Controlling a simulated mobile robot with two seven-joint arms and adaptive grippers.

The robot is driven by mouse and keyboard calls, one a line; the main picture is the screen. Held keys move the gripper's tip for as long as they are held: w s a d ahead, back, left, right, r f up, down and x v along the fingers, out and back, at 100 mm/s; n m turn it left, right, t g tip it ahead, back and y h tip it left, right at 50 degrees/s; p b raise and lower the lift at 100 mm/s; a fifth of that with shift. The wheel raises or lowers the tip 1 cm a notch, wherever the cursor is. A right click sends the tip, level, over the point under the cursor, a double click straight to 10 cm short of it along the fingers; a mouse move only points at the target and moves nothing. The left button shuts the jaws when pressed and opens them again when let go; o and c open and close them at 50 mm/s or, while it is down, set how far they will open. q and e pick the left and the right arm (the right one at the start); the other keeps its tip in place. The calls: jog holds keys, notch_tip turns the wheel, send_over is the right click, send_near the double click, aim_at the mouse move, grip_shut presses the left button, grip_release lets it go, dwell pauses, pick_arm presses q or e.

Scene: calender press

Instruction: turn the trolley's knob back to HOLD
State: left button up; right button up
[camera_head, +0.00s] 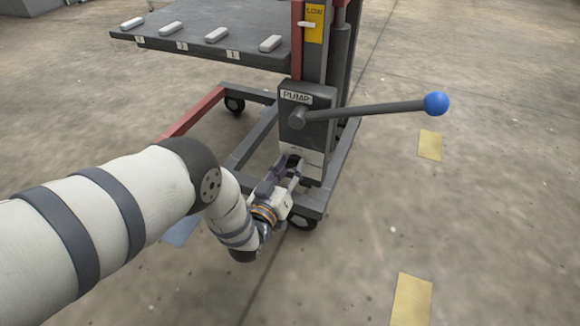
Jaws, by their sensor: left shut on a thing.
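The trolley (309,110) stands upright at the upper middle of the head view, with a dark pump box labelled PUMP. My left gripper (290,168) is at the lower front of that box, below the PUMP label. It is shut on the knob, which its fingers mostly hide; only a small dark part shows between them. A pale label plate (313,163) sits on the box just right of the fingers. Its lettering is too small to read, so I cannot tell which way the knob points. My right gripper is not in view.
A pump lever (365,110) with a blue ball (436,104) sticks out to the right above my gripper. The trolley's dark platform (215,30) carries several light bars at the upper left. A red leg (192,113) and casters stand low. The floor at right is clear, with yellow marks (430,146).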

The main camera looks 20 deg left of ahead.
pick_arm(q)
jog(key=n, duration=0.6)
jog(key=shift+a+f, duration=0.15)
jog(key=n, duration=0.4)
jog(key=shift+f+n, duration=0.1)
jog(key=shift+n, duration=1.7)
jog(key=o, duration=1.2)
jog(key=shift+s, duration=0.1)
jog(key=s, duration=1.2)
jog(key=shift+a, duration=0.15)
